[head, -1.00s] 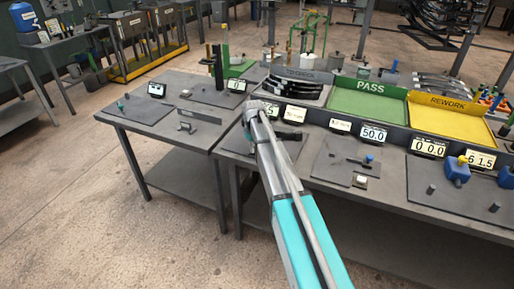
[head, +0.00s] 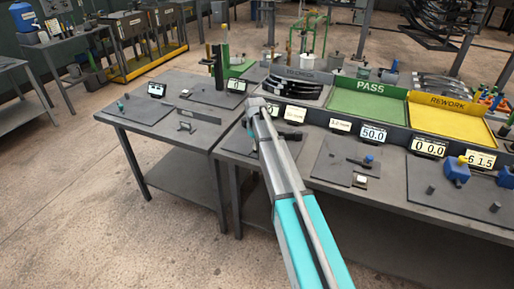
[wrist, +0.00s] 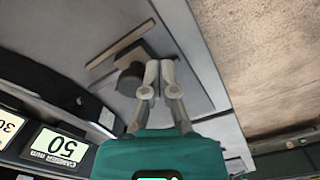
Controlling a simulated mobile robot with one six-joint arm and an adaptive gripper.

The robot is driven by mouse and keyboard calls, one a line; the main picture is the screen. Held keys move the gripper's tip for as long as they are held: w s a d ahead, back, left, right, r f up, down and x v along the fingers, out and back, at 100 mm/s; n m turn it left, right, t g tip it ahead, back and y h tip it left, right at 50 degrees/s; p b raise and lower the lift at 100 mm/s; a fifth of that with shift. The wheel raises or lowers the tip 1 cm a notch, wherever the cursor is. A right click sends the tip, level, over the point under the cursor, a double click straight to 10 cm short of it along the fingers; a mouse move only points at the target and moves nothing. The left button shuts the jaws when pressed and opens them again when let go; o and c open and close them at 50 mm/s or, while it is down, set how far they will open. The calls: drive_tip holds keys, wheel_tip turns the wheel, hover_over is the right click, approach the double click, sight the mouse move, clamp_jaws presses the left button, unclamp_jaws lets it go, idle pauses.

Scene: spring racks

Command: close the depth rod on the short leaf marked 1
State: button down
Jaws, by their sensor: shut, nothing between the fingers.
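In the wrist view my gripper (wrist: 158,72) is shut, its two grey fingertips together with nothing between them. It hangs over a grey plate (wrist: 195,85). A dark round piece (wrist: 130,79) lies just left of the fingertips, and a slim brownish bar (wrist: 122,45) lies beyond it; I cannot tell which, if either, is the depth rod or the short leaf. No mark 1 is legible. In the head view my arm covers the gripper and most of that spot on the bench.
Displays (wrist: 58,147) stand along the left in the wrist view. In the head view a green PASS tray (head: 368,103), a yellow REWORK tray (head: 450,122) and dark curved leaves (head: 297,90) are behind the bench front (head: 300,170). A side table (head: 160,130) holds small gauges.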

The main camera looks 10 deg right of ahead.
drive_tip(key=shift+w+d, duration=0.7)
drive_tip(key=shift+w, duration=0.3)
idle(0.8)
drive_tip(key=shift+s+a, duration=0.1)
drive_tip(key=shift+s, duration=0.1)
idle(0.7)
drive_tip(key=shift+r, duration=0.2)
drive_tip(key=shift+r+p, duration=3.3)
drive_tip(key=shift+p, duration=0.25)
drive_tip(key=s+a+m, duration=0.3)
drive_tip(key=s+m, duration=0.1)
drive_tip(key=s, duration=2.9)
drive_tip(key=shift+s+a+m, duration=0.15)
drive_tip(key=shift+a+m, duration=0.05)
drive_tip(key=shift+m, duration=0.2)
